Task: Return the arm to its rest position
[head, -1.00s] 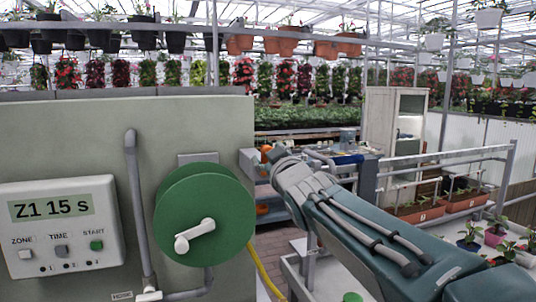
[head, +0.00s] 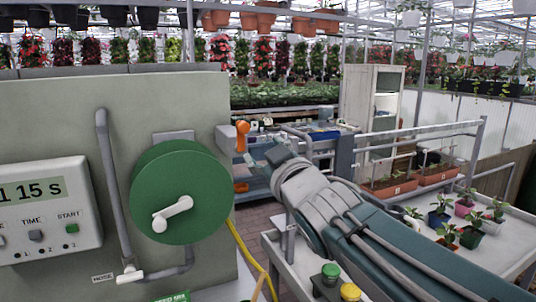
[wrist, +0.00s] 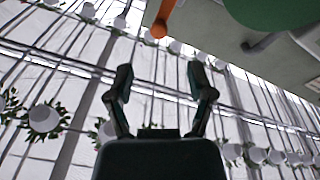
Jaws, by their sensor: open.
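My arm reaches in the head view from the lower right up toward the middle, with its grey wrist joint (head: 300,190) in front of the benches. My gripper's fingers cannot be made out clearly there. In the wrist view my gripper (wrist: 163,85) is open, its two dark fingers spread apart with nothing between them. It faces the roof structure and several hanging white pots (wrist: 44,118). An orange part (wrist: 160,20) and the green hose reel (wrist: 265,12) show at the top of that view.
The grey panel with the control box (head: 45,210) and green reel (head: 178,195) stands at left. A yellow hose (head: 245,258) hangs beside it. Metal railings (head: 420,133) and a light table (head: 510,240) with several potted plants lie right. Green and yellow knobs (head: 331,272) show low in front.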

